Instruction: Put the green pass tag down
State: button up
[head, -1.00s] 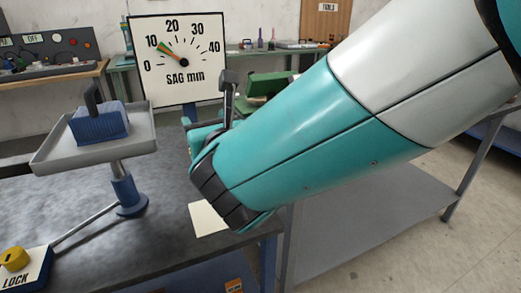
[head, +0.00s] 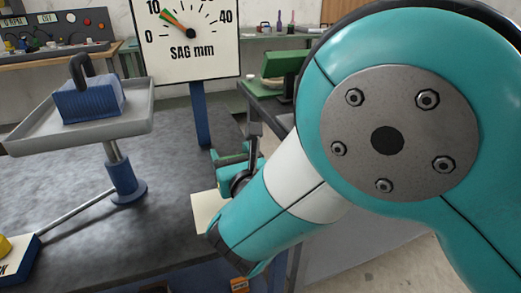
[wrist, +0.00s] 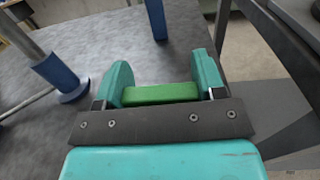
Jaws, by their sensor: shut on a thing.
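My gripper (wrist: 160,88) is shut on the green pass tag (wrist: 160,94), which spans between its two teal fingers in the wrist view. In the head view my gripper (head: 236,165) is over the right edge of the grey workbench (head: 180,165), and the tag is mostly hidden behind my arm and fingers. A pale square card (head: 205,210) lies on the bench just below and left of my gripper. I cannot tell how high the tag is above the bench.
A grey tray (head: 135,128) with a blue ribbed weight (head: 90,103) stands on a blue post at left. The sag dial (head: 187,45) stands behind on a blue post (head: 201,113). A lock box (head: 18,258) sits at front left. The middle of the bench is clear.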

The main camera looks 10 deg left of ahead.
jog(key=shift+f+b, duration=0.7)
jog(key=shift+f, duration=1.75)
jog(key=shift+f, duration=0.15)
jog(key=o, duration=0.9)
